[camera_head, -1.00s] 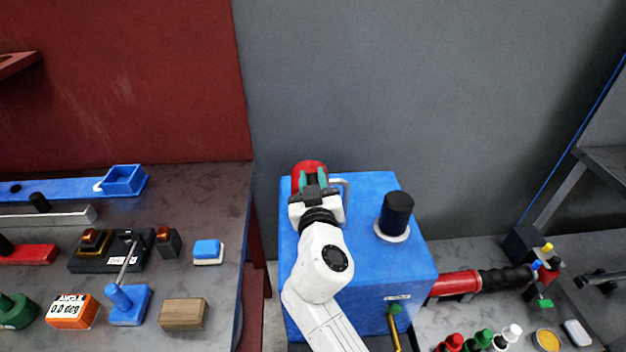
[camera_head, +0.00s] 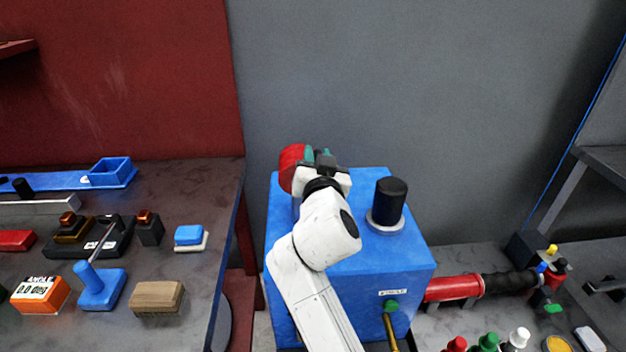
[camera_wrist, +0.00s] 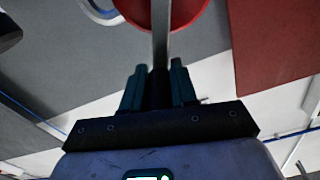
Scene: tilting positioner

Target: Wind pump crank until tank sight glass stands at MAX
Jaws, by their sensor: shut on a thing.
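The blue tank (camera_head: 350,260) stands at the centre of the head view. A red round pump part (camera_head: 291,165) is at its back left corner, and a red round part also shows at the top of the wrist view (camera_wrist: 190,14). My gripper (camera_head: 319,154) is just right of the red part. In the wrist view, its teal fingers (camera_wrist: 158,75) are shut on a dark handle at the end of a grey bar (camera_wrist: 161,35), which I take as the crank. The handle is mostly hidden between the fingers. I cannot make out the sight glass or its MAX mark.
A black cap (camera_head: 390,194) rises from the tank top, right of my arm. A brass tap (camera_head: 389,328) is on the front face. A red cylinder with a black grip (camera_head: 455,288) extends right. A bench with several tools, including a wood block (camera_head: 157,297), is at left.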

